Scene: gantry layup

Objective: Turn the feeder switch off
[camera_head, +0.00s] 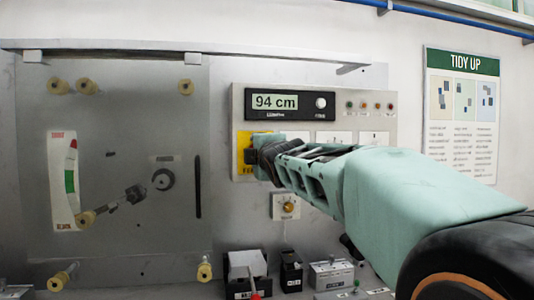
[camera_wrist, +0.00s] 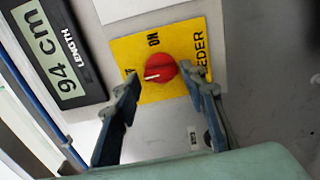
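The feeder switch is a round red knob (camera_wrist: 161,66) on a yellow plate (camera_wrist: 181,38) in the wrist view. Its white mark points left, toward a label partly hidden by a finger; "ON" is printed above the knob. My gripper (camera_wrist: 160,77) is open, with one finger on each side of the knob and a small gap visible on both sides. In the head view my gripper (camera_head: 263,157) is up against the yellow plate (camera_head: 243,142), and hides the knob.
A length display (camera_head: 276,102) reading 94 cm sits above the switch on the panel. A smaller knob plate (camera_head: 288,207) is below my arm. Several small boxes (camera_head: 291,270) stand on the bench below. A metal panel with a gauge (camera_head: 67,180) is at left.

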